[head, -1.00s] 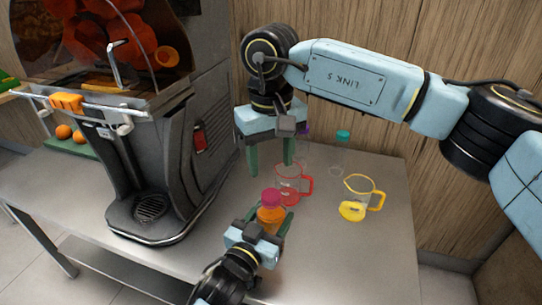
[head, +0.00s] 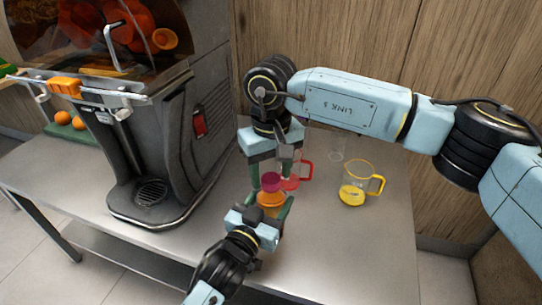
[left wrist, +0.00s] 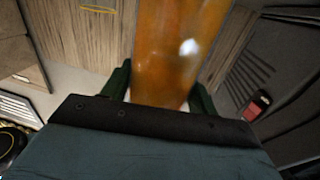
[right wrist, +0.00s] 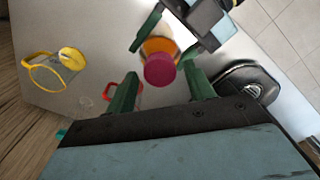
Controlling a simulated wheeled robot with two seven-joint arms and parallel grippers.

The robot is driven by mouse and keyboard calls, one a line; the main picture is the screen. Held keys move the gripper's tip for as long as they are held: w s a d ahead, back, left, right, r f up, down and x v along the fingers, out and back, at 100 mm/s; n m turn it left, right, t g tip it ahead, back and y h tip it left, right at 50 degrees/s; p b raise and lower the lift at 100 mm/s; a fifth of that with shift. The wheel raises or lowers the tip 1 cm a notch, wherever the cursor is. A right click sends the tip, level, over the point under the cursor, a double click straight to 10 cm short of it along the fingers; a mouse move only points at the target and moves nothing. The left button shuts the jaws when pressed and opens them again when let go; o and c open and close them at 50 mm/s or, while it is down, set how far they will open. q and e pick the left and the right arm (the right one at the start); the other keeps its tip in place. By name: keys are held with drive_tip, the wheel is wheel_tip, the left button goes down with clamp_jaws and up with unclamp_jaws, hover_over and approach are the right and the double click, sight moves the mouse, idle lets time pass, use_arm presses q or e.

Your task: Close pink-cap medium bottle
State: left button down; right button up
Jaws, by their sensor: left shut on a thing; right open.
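The medium bottle (head: 270,199) holds orange juice and has a pink cap (head: 271,181) on its top. My left gripper (head: 272,212) is shut on the bottle's body from the front; the juice-filled body (left wrist: 167,55) fills the middle of the left wrist view between the fingers. My right gripper (head: 270,172) comes from above and behind, its open fingers close around the cap area. In the right wrist view the pink cap (right wrist: 160,70) lies just beyond and between the open fingertips (right wrist: 163,84). Whether the cap is fully seated cannot be told.
A red-handled jug (head: 304,169) stands just behind the bottle, partly hidden by my right gripper. A yellow-handled jug (head: 354,193) stands to the right. The juicer (head: 160,150) is at the left. The table's right front (head: 350,260) is clear.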

drive_tip(key=shift+f, duration=0.3)
